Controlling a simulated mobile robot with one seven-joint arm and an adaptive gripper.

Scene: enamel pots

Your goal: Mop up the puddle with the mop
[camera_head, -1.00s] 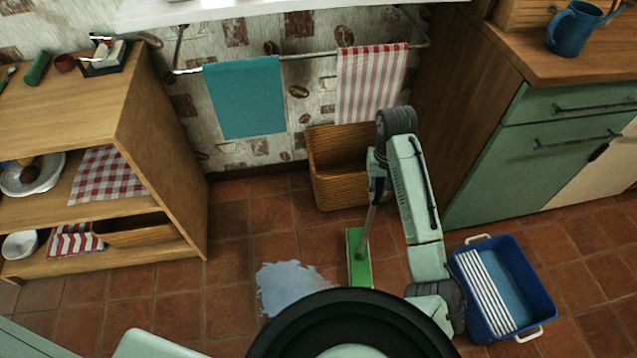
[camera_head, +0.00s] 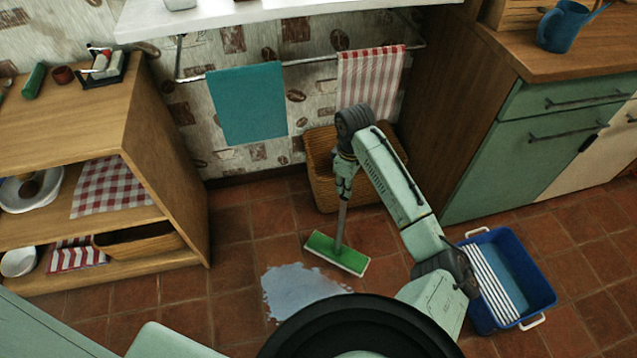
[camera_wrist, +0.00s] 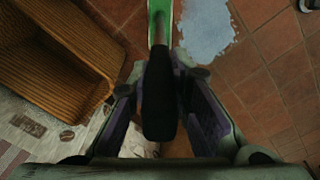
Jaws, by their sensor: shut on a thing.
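The mop has a flat green head (camera_head: 337,252) with a white edge and a grey pole. My gripper (camera_head: 345,180) is shut on the upper part of the pole and holds the mop nearly upright. In the wrist view the dark handle of the mop (camera_wrist: 160,95) lies between my gripper's fingers (camera_wrist: 160,125). The pale blue puddle (camera_head: 298,288) lies on the floor just in front of the head, to its lower left. The head is beside the puddle, a small gap apart. The puddle also shows in the wrist view (camera_wrist: 208,30), right of the green head. My own body hides the puddle's near edge.
A wicker basket (camera_head: 322,170) stands by the wall behind the mop. A blue bucket with a white wringer (camera_head: 530,278) stands at the right, close to my arm. A wooden shelf (camera_head: 165,160) is at the left. Tiled floor left of the puddle is clear.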

